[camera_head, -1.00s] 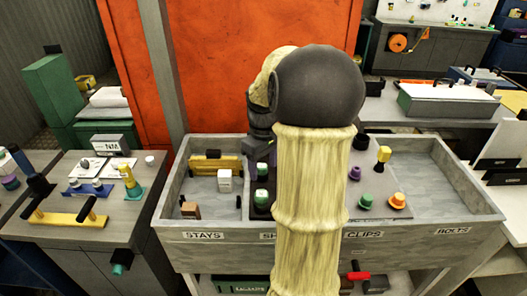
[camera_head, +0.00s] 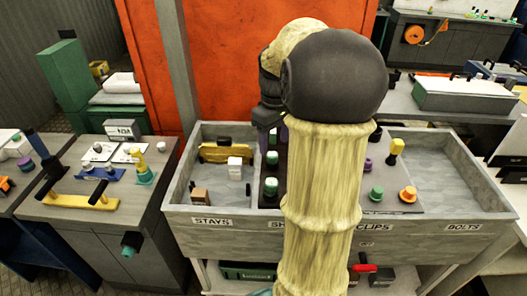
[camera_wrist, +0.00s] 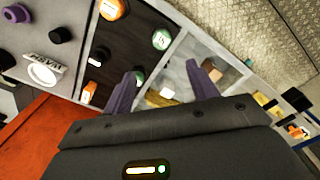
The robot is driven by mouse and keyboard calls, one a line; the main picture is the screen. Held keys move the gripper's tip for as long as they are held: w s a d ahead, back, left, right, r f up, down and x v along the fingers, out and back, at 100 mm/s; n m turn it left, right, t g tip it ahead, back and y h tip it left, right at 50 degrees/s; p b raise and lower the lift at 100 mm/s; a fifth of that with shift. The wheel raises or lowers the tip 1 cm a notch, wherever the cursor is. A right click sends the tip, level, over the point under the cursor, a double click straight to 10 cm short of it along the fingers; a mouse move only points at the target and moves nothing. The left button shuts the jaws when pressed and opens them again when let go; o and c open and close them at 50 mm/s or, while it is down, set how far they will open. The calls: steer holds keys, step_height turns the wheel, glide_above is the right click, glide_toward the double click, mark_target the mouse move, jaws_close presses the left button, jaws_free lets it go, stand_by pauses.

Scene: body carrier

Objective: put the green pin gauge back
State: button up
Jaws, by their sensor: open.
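I cannot tell for sure which piece is the green pin gauge. Several green knob-like pieces show in the head view: one green piece (camera_head: 271,187) stands left of my arm on the dark panel, another green piece (camera_head: 376,193) stands right of it. In the wrist view a green-topped piece (camera_wrist: 161,39) stands beyond my fingertips. My gripper (camera_wrist: 165,70) is open, with nothing between its two purple fingers. It is over the sectioned tray (camera_head: 183,180), mostly hidden behind my arm in the head view.
A yellow-and-black piece (camera_head: 228,153) and a white block (camera_head: 235,168) lie in the tray's STAYS section. An orange knob (camera_head: 408,194) and a yellow-topped piece (camera_head: 396,148) stand on the panel. A grey cabinet (camera_head: 85,215) at left carries a yellow handle (camera_head: 80,200). The BOLTS section (camera_head: 440,165) looks empty.

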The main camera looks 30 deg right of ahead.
steer(key=s+a+f+t, duration=0.1)
steer(key=s+a+f, duration=0.1)
steer(key=a+f, duration=0.2)
steer(key=s+a+f+m, duration=0.1)
steer(key=s+a+f, duration=0.2)
steer(key=a, duration=0.7)
steer(key=s+a+f+t, duration=0.1)
steer(key=s+a+f, duration=0.2)
steer(key=a, duration=0.4)
steer(key=shift+f+m+t, duration=0.3)
steer(key=shift+f, duration=0.55)
steer(key=shift+s+a, duration=0.1)
steer(key=shift+c, duration=0.5)
